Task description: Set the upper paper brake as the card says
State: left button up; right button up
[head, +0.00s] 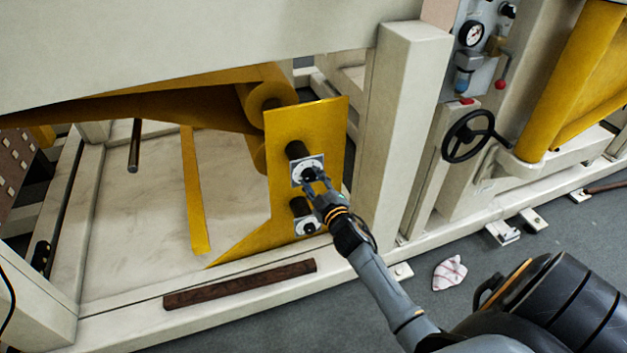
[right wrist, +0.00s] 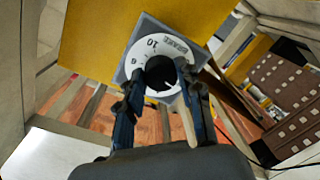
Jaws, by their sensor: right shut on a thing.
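The upper paper brake is a black knob (right wrist: 160,72) on a white round dial (right wrist: 143,46) with a grey square plate. It sits on a yellow upright panel (head: 306,118). In the head view, the upper dial plate (head: 318,160) is partly covered by my right gripper (head: 312,180). In the right wrist view, the fingers of the gripper (right wrist: 158,80) are shut on the knob, one at each side. A 10 shows on the dial; other marks are hard to read. The lower brake dial (head: 306,227) is below on the same panel. I see no card. My left gripper is not in view.
A cream post (head: 400,120) stands just right of the panel. Beyond it are a black handwheel (head: 468,136) and a gauge (head: 471,33). A dark wooden bar (head: 240,284) lies on the front rail. A striped cloth (head: 449,272) lies on the grey floor.

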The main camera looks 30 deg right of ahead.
jog(key=o, duration=1.2)
jog(key=v, duration=1.2)
